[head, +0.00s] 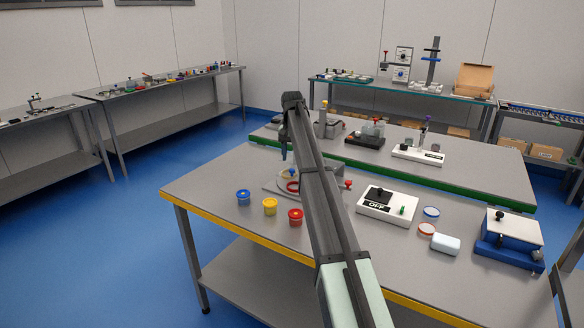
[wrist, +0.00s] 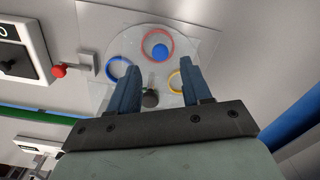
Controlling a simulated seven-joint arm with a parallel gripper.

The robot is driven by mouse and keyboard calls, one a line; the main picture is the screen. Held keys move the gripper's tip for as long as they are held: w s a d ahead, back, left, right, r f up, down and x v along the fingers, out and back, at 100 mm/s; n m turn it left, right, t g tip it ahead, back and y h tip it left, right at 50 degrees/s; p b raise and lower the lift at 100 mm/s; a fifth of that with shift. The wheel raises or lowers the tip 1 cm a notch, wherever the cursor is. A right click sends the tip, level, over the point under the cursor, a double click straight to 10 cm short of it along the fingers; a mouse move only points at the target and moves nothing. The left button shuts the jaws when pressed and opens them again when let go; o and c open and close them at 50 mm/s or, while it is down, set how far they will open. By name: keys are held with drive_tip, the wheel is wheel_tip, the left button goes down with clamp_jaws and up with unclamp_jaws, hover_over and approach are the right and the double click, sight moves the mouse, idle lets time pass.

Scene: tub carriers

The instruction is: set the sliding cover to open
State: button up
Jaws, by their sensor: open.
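A white box (head: 388,207) with a black plate, a black knob and the word OFF stands on the near table, right of my arm. A blue box (head: 506,256) with a pale top (head: 513,227) and black knob stands at the right end. I cannot tell for certain which of these bears the sliding cover. My gripper (wrist: 162,78) is open and empty above a round plate (wrist: 126,44) with coloured rings, apart from both boxes. Part of the white box (wrist: 36,28) shows at left in the wrist view; the blue box is outside it.
A red knob (wrist: 58,71) is beside the round plate. Another bench stands behind.

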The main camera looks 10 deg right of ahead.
sight(292, 170)
drive_tip(key=shift+f, duration=2.6)
drive_tip(key=shift+c, duration=0.4)
clamp_jaws()
